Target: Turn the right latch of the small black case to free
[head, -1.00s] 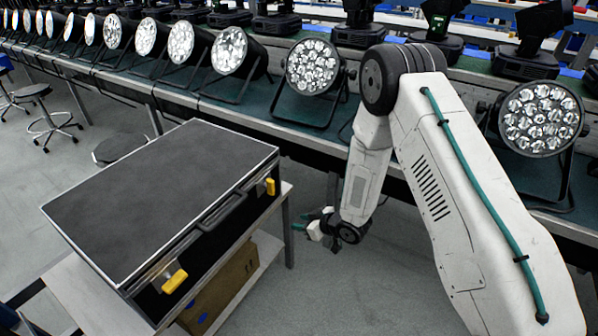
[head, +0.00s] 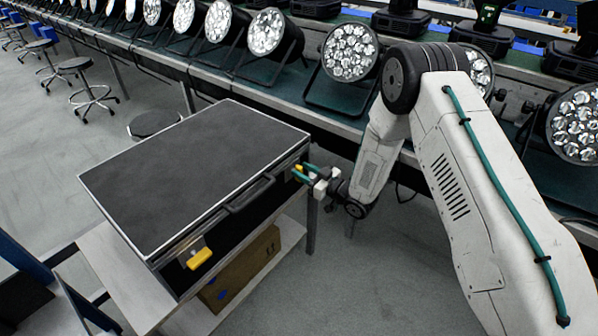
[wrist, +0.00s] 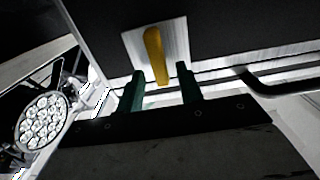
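The small black case (head: 190,170) lies closed on a pale stand. Its right latch (head: 298,170), mostly hidden by my gripper in the head view, shows in the wrist view as a yellow lever (wrist: 154,50) on a pale plate, slightly tilted. My gripper (head: 304,173) is at the right end of the case's front face. In the wrist view its two green fingers (wrist: 160,78) are apart, with the lever's end between them in the picture. Contact cannot be told. The left latch (head: 200,258) is yellow and sits askew near the near corner.
The case's handle (head: 248,194) lies between the latches. A cardboard box (head: 240,270) sits on the shelf below. A bench (head: 310,117) with several par cans runs behind. A stool (head: 154,124) stands behind the case. The floor right of the stand is clear.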

